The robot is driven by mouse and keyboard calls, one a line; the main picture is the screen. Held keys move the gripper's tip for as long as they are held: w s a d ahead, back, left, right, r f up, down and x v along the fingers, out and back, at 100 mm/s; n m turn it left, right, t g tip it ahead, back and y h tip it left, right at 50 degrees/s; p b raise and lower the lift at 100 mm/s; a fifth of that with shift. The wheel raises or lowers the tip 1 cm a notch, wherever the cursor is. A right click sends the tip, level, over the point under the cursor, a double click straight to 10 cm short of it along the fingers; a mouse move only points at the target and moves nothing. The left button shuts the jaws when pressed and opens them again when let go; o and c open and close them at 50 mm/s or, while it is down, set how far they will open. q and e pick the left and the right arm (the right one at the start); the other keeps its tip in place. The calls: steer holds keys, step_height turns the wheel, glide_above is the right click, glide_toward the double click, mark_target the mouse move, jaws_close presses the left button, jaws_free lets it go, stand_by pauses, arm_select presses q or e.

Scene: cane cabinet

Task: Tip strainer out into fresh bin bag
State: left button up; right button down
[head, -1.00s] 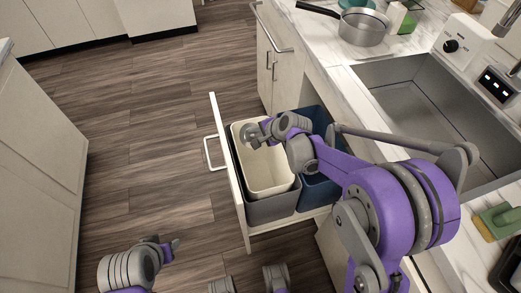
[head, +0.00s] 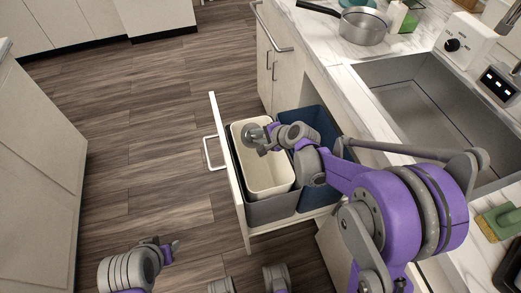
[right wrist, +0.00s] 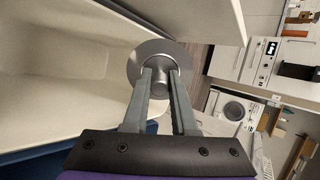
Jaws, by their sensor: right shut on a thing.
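The strainer is a small round metal disc (head: 249,136) with a central knob, over the far left part of the cream-lined bin (head: 268,178) in the pulled-out drawer. My right gripper (head: 262,140) is shut on it. In the right wrist view both fingers (right wrist: 158,85) close on the knob, and the strainer's disc (right wrist: 142,62) lies beyond them beside pale bin walls. The disc looks tilted on edge. What it holds is hidden. The cream lining looks empty where visible. My left gripper (head: 172,246) is low at the bottom left, away from the drawer; its finger opening is unclear.
A dark blue bin (head: 312,122) stands beside the cream-lined one. The drawer front (head: 228,160) with its handle borders them on the left. The sink (head: 430,105) and counter are at the right, with a pan (head: 364,26) at the back. Floor on the left is clear.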

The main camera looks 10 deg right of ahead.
steer(key=shift+s+d+f+t+y+b, duration=0.1)
steer(key=shift+s+d+t+y+b, duration=0.1)
steer(key=shift+t+y+b, duration=0.25)
steer(key=shift+s+d+f+t+y+b, duration=0.1)
steer(key=shift+s+t+y+b, duration=0.25)
steer(key=shift+t, duration=0.3)
stand_by(0.7)
steer(key=shift+d+f+t+y+b, duration=0.15)
steer(key=shift+t+y+b, duration=0.25)
steer(key=shift+t+b, duration=0.4)
stand_by(0.6)
steer(key=shift+s+d+f+t+y+b, duration=0.15)
steer(key=shift+s+d+t+y+b, duration=0.3)
steer(key=shift+s+t+b, duration=0.45)
stand_by(0.6)
steer(key=shift+d+f+t+y+b, duration=0.1)
steer(key=shift+f+t+y+b, duration=0.3)
steer(key=shift+b, duration=0.9)
steer(key=shift+s+d+r+t+y+b, duration=0.15)
steer(key=shift+r+t+y, duration=0.25)
steer(key=shift+r+t, duration=0.45)
steer(key=shift+s+a+r+t+y+b, duration=0.15)
steer(key=shift+r+t+y, duration=0.25)
steer(key=shift+r, duration=0.75)
